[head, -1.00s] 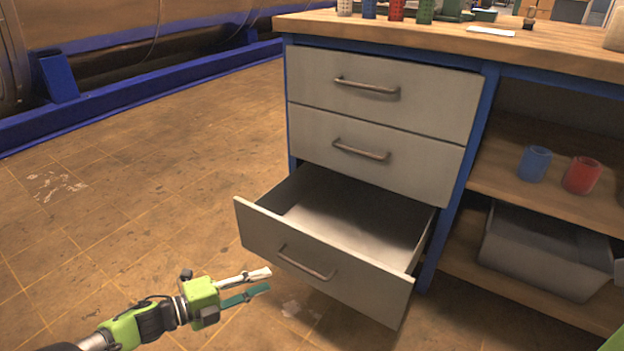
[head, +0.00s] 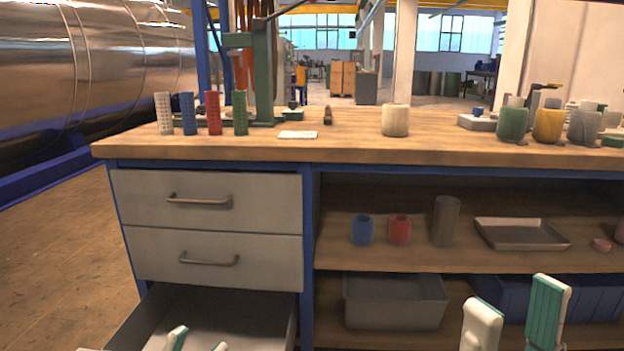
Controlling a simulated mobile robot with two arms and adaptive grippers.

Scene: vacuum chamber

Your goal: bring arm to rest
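My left gripper (head: 199,343) shows only its fingertips at the bottom edge of the head view, in front of the open bottom drawer (head: 258,309). The tips are apart with nothing seen between them. My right gripper (head: 515,320) is at the lower right, in front of the lower shelf. Its two pale and green fingers are spread apart and empty. Both arms behind the fingers are out of view. The bottom drawer is pulled out and its visible inside looks empty. The middle drawer (head: 270,250) and top drawer (head: 265,188) are shut.
The wooden workbench (head: 350,150) bears several perforated cylinders, a cream jar (head: 395,120) and coloured cups at right. The upper shelf holds a blue cup (head: 362,230), a red cup (head: 400,229), a grey cylinder (head: 445,221) and a tray (head: 520,221). Below are a grey bin (head: 394,302) and blue bin (head: 596,297).

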